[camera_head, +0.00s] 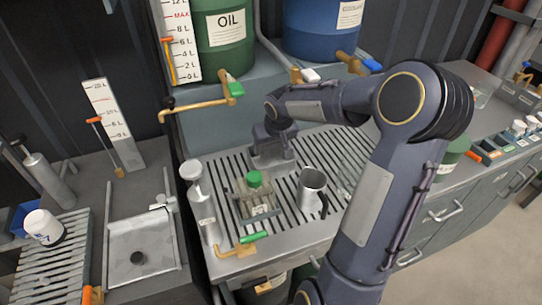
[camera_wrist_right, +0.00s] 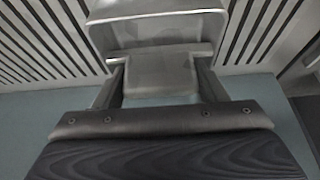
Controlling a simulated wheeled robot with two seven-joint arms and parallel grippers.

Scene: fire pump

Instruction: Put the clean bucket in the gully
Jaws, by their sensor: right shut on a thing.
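My right gripper (camera_head: 273,150) reaches down over the slatted metal grating (camera_head: 225,165). In the right wrist view its two fingers (camera_wrist_right: 160,82) are closed on the block-like grip of a grey metal piece (camera_wrist_right: 155,37), which is low over or on the slats; I cannot tell whether they touch. I cannot tell whether this piece is the clean bucket. A grey metal jug (camera_head: 312,188) with a dark handle stands apart on the grating, right of the gripper. No part is clearly marked as the gully. My left gripper is not in view.
A green-capped glass container (camera_head: 254,196) and a grey cylinder (camera_head: 205,215) stand near the held piece. Brass taps (camera_head: 200,104) project over the grating's back left. A sink (camera_head: 140,275) with a dark drain lies left. Oil (camera_head: 225,50) and blue (camera_head: 318,45) drums stand behind.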

